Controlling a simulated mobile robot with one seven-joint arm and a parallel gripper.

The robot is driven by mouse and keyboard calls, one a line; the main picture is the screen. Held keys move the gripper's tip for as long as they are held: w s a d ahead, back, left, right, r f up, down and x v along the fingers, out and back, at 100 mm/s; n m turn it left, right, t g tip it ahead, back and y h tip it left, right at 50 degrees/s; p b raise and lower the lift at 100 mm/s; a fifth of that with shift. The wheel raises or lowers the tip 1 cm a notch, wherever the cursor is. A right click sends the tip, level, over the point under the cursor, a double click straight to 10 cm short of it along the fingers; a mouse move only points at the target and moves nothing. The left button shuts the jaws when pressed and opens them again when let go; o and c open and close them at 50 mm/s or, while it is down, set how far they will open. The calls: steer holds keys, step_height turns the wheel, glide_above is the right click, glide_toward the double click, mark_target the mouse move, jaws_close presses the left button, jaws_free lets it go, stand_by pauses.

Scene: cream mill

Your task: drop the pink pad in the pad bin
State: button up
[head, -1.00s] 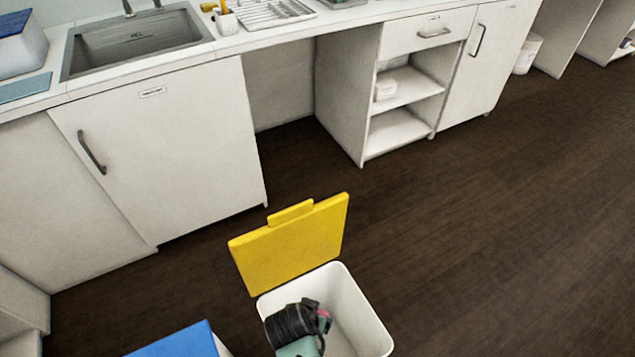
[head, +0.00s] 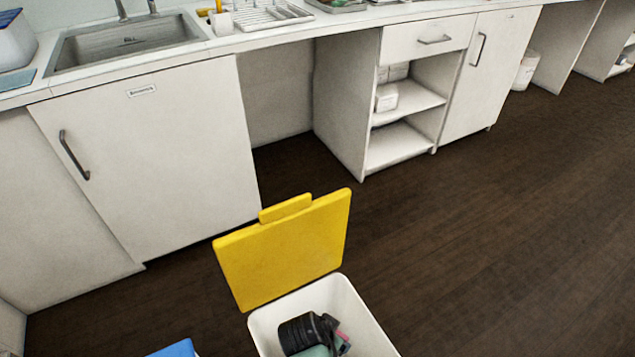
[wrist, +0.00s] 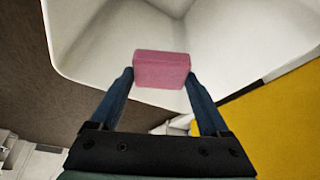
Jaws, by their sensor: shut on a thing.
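The pink pad (wrist: 161,70) is held between the two fingers of my gripper (wrist: 160,84) in the wrist view. The white inside of the bin (wrist: 225,38) lies beyond the pad. In the head view the white bin (head: 368,314) stands open on the floor, with its yellow lid (head: 285,250) raised at the back. How deep the pad sits cannot be told.
A blue lid (head: 176,349) of another container shows at the bottom, left of the bin. A counter with a sink (head: 125,42) and white cabinets (head: 150,155) runs along the back. The dark floor (head: 480,250) to the right is clear.

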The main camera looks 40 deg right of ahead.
steer(key=shift+f, duration=0.5)
steer(key=shift+r, duration=0.1)
steer(key=o, duration=1.2)
steer(key=shift+c, duration=0.2)
steer(key=p+v, duration=0.4)
steer(key=v, duration=0.9)
